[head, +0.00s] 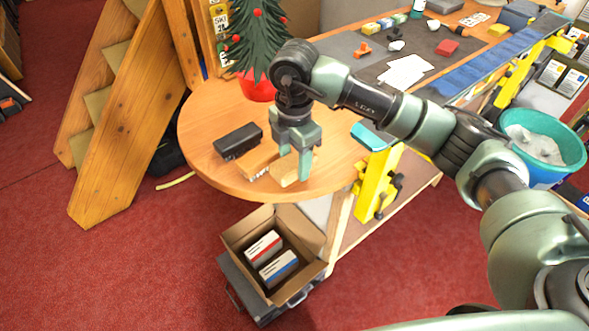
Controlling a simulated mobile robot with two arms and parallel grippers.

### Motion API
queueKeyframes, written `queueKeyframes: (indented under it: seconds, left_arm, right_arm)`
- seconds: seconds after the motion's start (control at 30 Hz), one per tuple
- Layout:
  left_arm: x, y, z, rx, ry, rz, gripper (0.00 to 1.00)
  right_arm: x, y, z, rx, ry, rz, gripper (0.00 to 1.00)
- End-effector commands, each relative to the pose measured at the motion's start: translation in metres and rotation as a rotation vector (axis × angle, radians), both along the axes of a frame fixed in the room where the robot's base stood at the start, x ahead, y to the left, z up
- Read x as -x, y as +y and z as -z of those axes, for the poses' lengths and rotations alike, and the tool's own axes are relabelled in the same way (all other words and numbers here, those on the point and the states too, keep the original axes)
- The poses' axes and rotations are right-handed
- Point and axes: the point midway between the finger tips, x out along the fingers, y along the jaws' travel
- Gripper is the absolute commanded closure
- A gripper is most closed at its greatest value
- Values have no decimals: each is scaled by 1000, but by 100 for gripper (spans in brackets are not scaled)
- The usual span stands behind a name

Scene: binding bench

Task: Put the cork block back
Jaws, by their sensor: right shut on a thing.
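My right gripper (297,172) reaches down over the near rounded end of the wooden table (205,115). It is shut on a pale tan block (283,175), which looks like the cork block. The fingers partly hide the block, and I cannot tell whether it touches the tabletop. A brown-orange piece (257,161) lies just left of the gripper, close to the held block. My left gripper is not in view.
A black box (238,141) sits left of the gripper. A red-potted small tree (256,88) stands behind. A teal item (371,136) lies to the right. An open cardboard box (236,231) with two cartons is below the table edge. The table's left end is clear.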

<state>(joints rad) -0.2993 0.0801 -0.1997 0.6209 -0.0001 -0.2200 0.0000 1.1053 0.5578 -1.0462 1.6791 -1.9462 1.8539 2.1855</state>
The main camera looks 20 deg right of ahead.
Motion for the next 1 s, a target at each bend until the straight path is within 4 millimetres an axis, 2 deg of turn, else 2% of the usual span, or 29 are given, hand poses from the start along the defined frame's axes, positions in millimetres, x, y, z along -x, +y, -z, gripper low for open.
queueKeyframes:
  seconds: [0.3, 0.7, 0.73, 0.77, 0.8, 1.0]
  left_arm:
    - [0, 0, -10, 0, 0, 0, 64]
    - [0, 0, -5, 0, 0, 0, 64]
    - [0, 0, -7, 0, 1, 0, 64]
    - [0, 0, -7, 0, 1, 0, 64]
    - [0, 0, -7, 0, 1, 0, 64]
    - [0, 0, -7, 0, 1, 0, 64]
  right_arm:
    - [1, 0, 40, 1, 3, 0, 82]
    - [1, 0, 47, 0, 1, -1, 82]
    - [0, 0, 46, 0, 1, -1, 42]
    - [1, 0, 45, 0, 1, -1, 33]
    - [1, 0, 45, 1, 2, -1, 28]
    - [1, 0, 45, 1, 2, -1, 28]
